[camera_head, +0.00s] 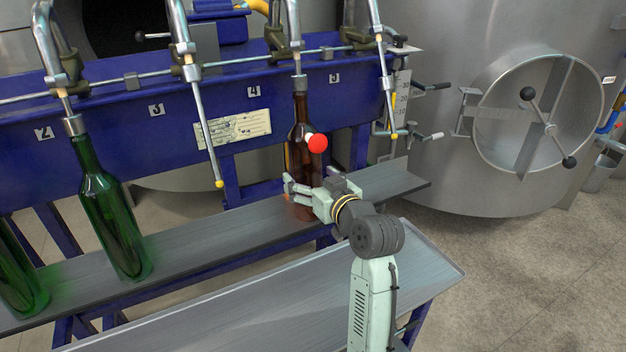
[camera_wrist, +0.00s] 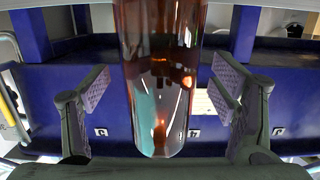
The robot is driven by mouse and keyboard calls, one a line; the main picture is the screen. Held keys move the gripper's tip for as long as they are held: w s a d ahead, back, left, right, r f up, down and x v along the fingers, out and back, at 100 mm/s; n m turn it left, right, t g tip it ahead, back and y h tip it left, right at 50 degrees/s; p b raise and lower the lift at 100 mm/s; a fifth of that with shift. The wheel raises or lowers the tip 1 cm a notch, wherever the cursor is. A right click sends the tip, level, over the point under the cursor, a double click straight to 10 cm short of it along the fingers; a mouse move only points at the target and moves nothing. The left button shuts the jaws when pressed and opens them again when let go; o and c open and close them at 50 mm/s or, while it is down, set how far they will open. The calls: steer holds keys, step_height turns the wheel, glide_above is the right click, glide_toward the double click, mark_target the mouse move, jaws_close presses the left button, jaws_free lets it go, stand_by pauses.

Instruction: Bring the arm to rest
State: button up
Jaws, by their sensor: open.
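My gripper (camera_head: 302,194) is at the brown bottle (camera_head: 300,152), low on its body, in the head view. The bottle stands upright on the grey shelf (camera_head: 205,240), its neck up at a filling spout (camera_head: 297,62) between the labels 4 and 5. In the wrist view the brown bottle (camera_wrist: 160,60) fills the middle, between the two spread fingers of my gripper (camera_wrist: 168,90). A gap shows on each side between bottle and finger pads, so the jaws are open around it. The arm reaches in from the lower right.
Green bottles (camera_head: 107,215) stand at the left on the shelf. Other spouts (camera_head: 200,110) hang from the blue filler (camera_head: 130,135). A red ball (camera_head: 317,143) shows beside the brown bottle. A front tray (camera_head: 290,310) is empty. A steel tank (camera_head: 450,170) stands right; floor shows below it.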

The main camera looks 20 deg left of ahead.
steer(key=shift+x, duration=1.2)
steer(key=shift+c, duration=0.3)
jaws_close()
stand_by(0.4)
steer(key=shift+r, duration=0.2)
steer(key=shift+r+p, duration=0.25)
steer(key=shift+p, duration=2)
